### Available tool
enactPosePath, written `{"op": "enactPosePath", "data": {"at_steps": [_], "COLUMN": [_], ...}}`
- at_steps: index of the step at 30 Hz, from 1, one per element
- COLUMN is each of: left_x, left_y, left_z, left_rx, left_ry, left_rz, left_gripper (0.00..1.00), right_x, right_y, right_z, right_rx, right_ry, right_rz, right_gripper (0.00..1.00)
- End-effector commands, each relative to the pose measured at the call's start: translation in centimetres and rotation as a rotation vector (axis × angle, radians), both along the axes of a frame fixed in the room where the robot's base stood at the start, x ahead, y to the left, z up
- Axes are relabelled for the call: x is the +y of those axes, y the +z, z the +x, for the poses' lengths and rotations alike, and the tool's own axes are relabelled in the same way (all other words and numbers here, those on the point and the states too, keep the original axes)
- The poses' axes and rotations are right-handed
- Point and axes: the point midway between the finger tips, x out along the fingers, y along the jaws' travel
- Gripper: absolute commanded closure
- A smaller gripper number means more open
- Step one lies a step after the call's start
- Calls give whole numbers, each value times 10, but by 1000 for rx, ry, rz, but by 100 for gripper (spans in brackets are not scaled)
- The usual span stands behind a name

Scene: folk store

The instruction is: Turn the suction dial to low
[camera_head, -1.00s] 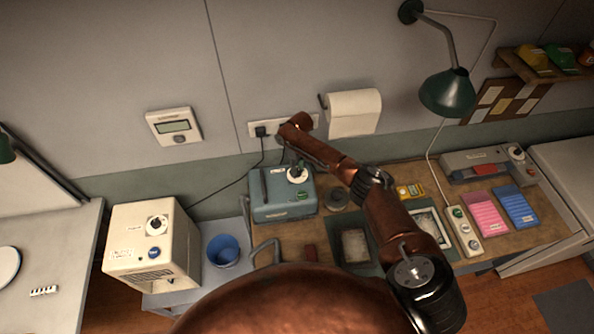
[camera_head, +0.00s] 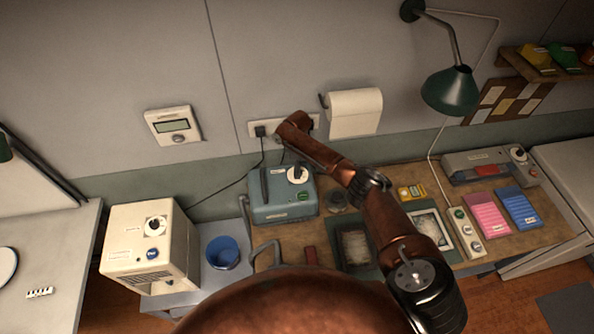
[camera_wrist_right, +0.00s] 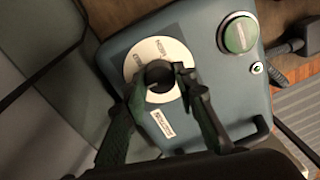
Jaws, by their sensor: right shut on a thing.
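The suction dial (camera_wrist_right: 157,97) is a white disc with a black knob on a blue-grey box (camera_wrist_right: 195,60). In the head view the dial (camera_head: 298,176) is on top of the box (camera_head: 272,208), near its right side. In the right wrist view my right gripper (camera_wrist_right: 161,80) has its two dark fingers on either side of the knob, shut on it. My left gripper is out of view.
A round green button (camera_wrist_right: 239,35) is beside the dial on the same box. Paper towels (camera_head: 354,112) hang on the wall behind my right arm.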

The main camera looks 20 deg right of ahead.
Motion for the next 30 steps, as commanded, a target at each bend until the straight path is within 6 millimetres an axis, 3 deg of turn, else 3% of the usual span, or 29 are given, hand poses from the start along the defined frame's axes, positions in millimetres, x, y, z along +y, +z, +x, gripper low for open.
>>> {"op": "enactPosePath", "data": {"at_steps": [15,16,23,30], "left_x": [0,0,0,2], "left_y": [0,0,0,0], "left_z": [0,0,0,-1], "left_rx": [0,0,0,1], "left_ry": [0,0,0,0], "left_rz": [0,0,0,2], "left_gripper": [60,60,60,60], "right_x": [-3,-3,-2,-1], "right_y": [5,5,3,2], "right_z": [4,4,3,2], "right_rx": [-9,-9,-6,-4], "right_ry": [20,20,20,20], "right_rz": [-6,-6,-4,-2], "right_gripper": [98,73,57,56]}}
